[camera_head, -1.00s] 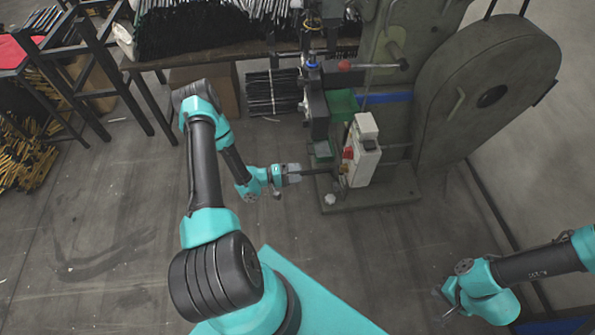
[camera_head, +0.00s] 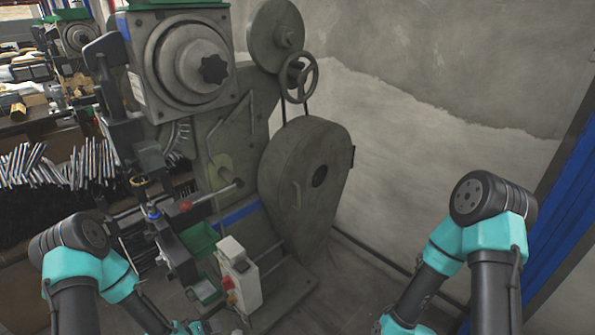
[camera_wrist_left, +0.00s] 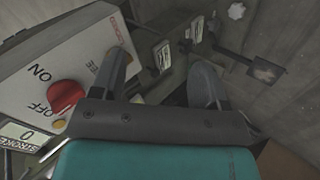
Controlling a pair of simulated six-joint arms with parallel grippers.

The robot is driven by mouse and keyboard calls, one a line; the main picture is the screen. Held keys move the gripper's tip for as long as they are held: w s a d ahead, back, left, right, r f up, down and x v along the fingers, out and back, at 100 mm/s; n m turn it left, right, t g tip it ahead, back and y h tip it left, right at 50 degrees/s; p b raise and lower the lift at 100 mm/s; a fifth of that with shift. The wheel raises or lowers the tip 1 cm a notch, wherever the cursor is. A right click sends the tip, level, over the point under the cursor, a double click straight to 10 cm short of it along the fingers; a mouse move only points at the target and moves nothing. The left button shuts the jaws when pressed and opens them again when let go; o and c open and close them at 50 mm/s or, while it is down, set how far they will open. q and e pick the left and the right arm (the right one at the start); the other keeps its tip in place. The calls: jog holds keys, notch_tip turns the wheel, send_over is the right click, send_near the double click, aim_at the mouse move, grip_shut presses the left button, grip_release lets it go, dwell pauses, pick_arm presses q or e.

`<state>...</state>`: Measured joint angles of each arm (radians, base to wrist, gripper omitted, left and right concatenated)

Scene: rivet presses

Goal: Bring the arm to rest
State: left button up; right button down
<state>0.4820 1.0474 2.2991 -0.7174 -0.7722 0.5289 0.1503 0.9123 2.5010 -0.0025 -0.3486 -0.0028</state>
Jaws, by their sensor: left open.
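My left arm comes in at the lower left of the head view, and its teal wrist end (camera_head: 188,328) is cut by the bottom edge, below the white control box (camera_head: 239,272). In the left wrist view my left gripper (camera_wrist_left: 163,78) has its two dark fingers spread, with nothing held between them. The control box (camera_wrist_left: 55,75), with its red knob (camera_wrist_left: 65,96) and ON/OFF lettering, fills the left of that view, close to the left finger. My right arm (camera_head: 487,240) stands at the right of the head view. Its gripper is out of the frame.
The large grey rivet press (camera_head: 215,130) stands in front, with a round belt guard (camera_head: 308,175) and a red-knobbed lever (camera_head: 208,197). Bundles of rods (camera_head: 50,170) lie on the left. Bare floor and a wall (camera_head: 420,110) show at the right.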

pick_arm(q)
jog(key=s+d+r+m+g+y, duration=0.1)
jog(key=s+d+r+g, duration=0.2)
jog(key=s, duration=0.3)
jog(key=s+d+r+m+g+y, duration=0.1)
jog(key=s+d+r+m+g, duration=0.1)
jog(key=s, duration=0.4)
jog(key=shift+s+d+r+g+y, duration=0.15)
jog(key=shift+d+r+g+y, duration=0.15)
jog(key=shift+d+r+g, duration=0.45)
jog(key=shift+d+f+t, duration=0.15)
jog(key=shift+d+t, duration=0.05)
jog(key=shift+t, duration=0.05)
dwell(0.7)
